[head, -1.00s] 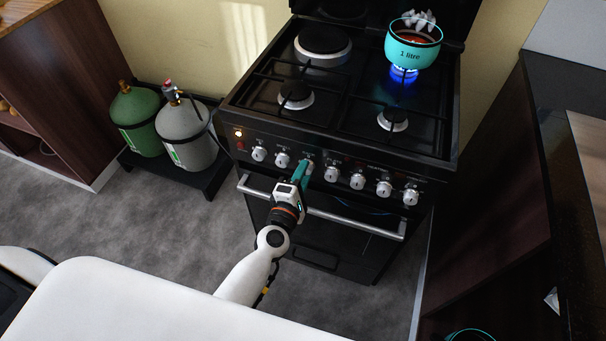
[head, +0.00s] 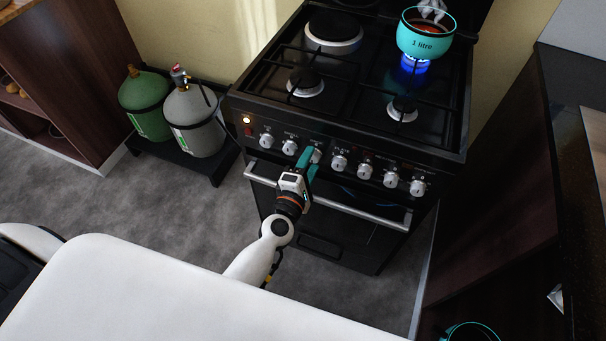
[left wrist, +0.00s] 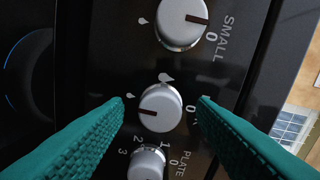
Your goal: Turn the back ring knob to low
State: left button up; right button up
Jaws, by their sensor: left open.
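A black cooker (head: 290,119) has a row of silver knobs on its front. My left gripper (head: 311,159) is at the third knob from the left (head: 316,155). In the left wrist view the teal fingers of the gripper (left wrist: 162,104) are open, one on each side of this knob (left wrist: 160,106), with gaps showing. Its dark red mark points left, just below a small flame symbol; 0 is on its right. Its name label is mostly hidden by a finger. A teal "1 litre" pot (head: 424,42) steams over a blue flame (head: 414,66) on the back right ring.
An oven handle bar (head: 345,204) runs below the knobs. In the left wrist view the "SMALL" knob (left wrist: 181,20) and "PLATE" knob (left wrist: 147,163) flank the middle one. Green (head: 145,103) and grey (head: 193,121) gas bottles stand at left. A dark cabinet (head: 497,190) is at right.

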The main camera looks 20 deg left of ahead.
pick_arm(q)
jog(key=s+b, duration=0.1)
jog(key=s, duration=1)
jog(key=shift+s+a+r, duration=0.2)
jog(key=shift+s+r, duration=0.05)
jog(key=shift+s, duration=0.05)
